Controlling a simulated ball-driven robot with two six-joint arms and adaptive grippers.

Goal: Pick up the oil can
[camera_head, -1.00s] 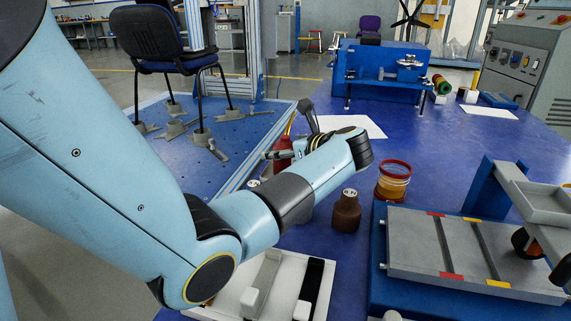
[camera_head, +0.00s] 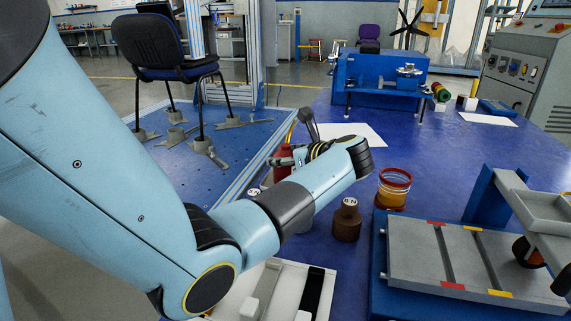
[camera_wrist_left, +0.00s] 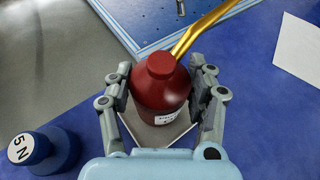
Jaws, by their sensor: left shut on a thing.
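The oil can is a dark red bottle with a rounded cap and a golden spout. In the left wrist view the oil can (camera_wrist_left: 160,85) stands between the two fingers of my left gripper (camera_wrist_left: 162,92), which is shut on its sides. A pale square patch shows beneath it; I cannot tell whether the can is off that surface. In the head view the oil can (camera_head: 283,163) is partly hidden behind my left gripper (camera_head: 287,155) and wrist. My right gripper is not in view.
A blue 5 N weight (camera_wrist_left: 45,150) stands left of the can in the wrist view. In the head view a brown weight (camera_head: 347,219) and an amber spool (camera_head: 394,189) stand right of my wrist. A white sheet (camera_head: 350,137) lies behind. A grey fixture (camera_head: 410,255) fills the right front.

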